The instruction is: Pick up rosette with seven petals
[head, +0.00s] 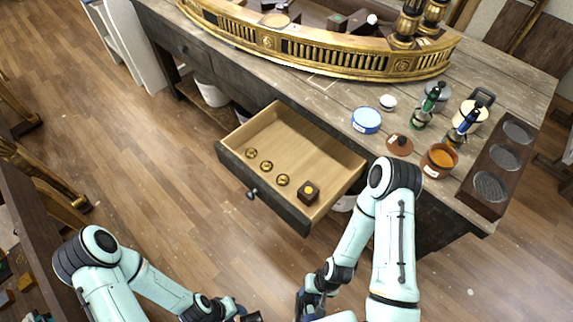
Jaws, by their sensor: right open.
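Three small gold rosettes lie in a row in the open wooden drawer (318,150): one at the left (250,153), one in the middle (266,166) and one nearest the front (283,180). Their petals are too small to count. My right gripper (308,304) is at the bottom edge, partly cut off, open and apart from the drawer and rosettes. My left gripper (248,315) is also cut off at the bottom edge, so its jaws cannot be made out.
A small dark box with a yellow top (308,191) stands in the drawer beside the front rosette. The worktable (345,92) holds a blue-rimmed tin (367,120), an orange-filled pot (439,160), bottles and a gilt curved piece (325,52). The floor before the drawer is clear.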

